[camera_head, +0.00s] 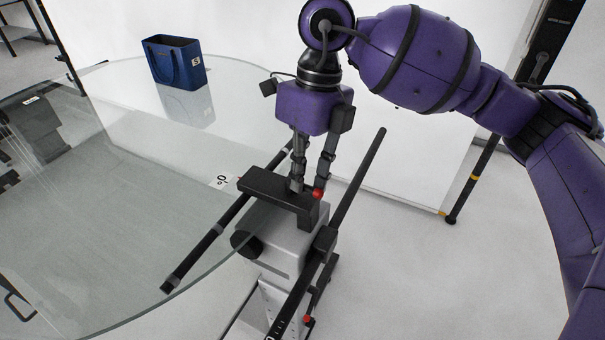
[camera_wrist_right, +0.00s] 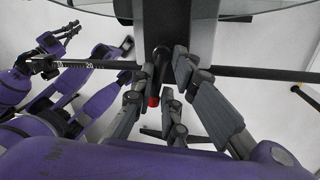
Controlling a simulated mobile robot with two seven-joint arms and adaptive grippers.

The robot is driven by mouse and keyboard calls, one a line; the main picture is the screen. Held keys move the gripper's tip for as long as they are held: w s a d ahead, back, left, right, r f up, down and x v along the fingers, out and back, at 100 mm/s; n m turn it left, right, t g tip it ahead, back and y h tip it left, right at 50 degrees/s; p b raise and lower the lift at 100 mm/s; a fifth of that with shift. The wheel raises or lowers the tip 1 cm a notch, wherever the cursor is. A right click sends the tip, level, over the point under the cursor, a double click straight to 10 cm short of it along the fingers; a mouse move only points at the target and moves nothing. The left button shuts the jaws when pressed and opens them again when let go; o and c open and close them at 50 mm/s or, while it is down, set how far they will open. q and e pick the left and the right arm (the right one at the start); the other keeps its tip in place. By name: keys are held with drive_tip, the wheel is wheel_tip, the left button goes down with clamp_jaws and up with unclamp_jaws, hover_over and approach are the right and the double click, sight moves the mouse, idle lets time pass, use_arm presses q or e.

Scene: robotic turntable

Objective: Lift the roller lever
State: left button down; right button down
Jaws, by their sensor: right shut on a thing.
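The roller lever is a dark piece with a red tip (camera_head: 318,194) at the top of a grey metal stand beside the glass turntable. My right gripper (camera_head: 309,188) points down from above and is shut on the lever, with its fingers around the part near the red tip. In the right wrist view the dark lever with its red end (camera_wrist_right: 153,101) sits between the fingers of the right gripper (camera_wrist_right: 165,100). My left gripper (camera_wrist_right: 72,29) shows small at the upper left of the right wrist view; its opening is unclear.
The round glass tabletop (camera_head: 110,165) fills the left and carries a blue bag (camera_head: 176,62) at its far side. A black roller bar (camera_head: 338,205) slopes along the grey stand (camera_head: 285,262). A black post (camera_head: 482,180) stands at the right. The floor at lower right is clear.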

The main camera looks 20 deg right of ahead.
drive_tip(key=shift+a+n, duration=0.1)
drive_tip(key=shift+n, duration=0.5)
drive_tip(key=c, duration=1.8)
unclamp_jaws()
drive_tip(key=shift+w+r, duration=0.1)
drive_tip(key=shift+r, duration=0.2)
drive_tip(key=r, duration=0.3)
drive_tip(key=d+r, duration=0.1)
drive_tip(key=r, duration=0.3)
drive_tip(key=w+d+r, duration=0.1)
drive_tip(key=r, duration=0.3)
drive_tip(key=shift+w+r, duration=0.1)
drive_tip(key=shift+r, duration=0.05)
